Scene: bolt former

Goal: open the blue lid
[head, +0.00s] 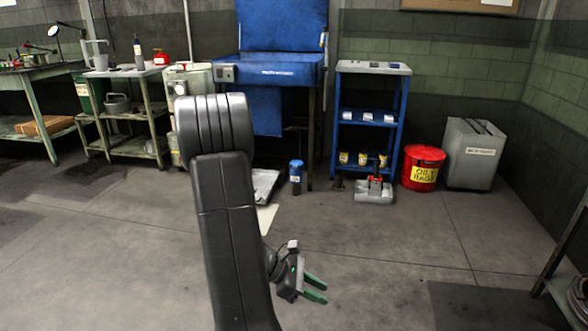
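A blue parts-washer-like station (268,73) stands against the back wall. A wide blue panel (283,24) rises upright behind its basin, like a raised lid; its top is cut off by the picture edge. A small dark canister with a blue top (296,164) stands on the floor in front of the station. I cannot tell which of these is the blue lid meant. My gripper (320,291) is low in front of me, far from both, with its green fingers apart and nothing visible between them.
A blue shelf cart (373,108), a red oily-rags can (424,167) and a grey bin (474,154) stand right of the station. A grey-and-red object (374,190) lies before the cart. Benches line the left. The middle floor is mostly clear.

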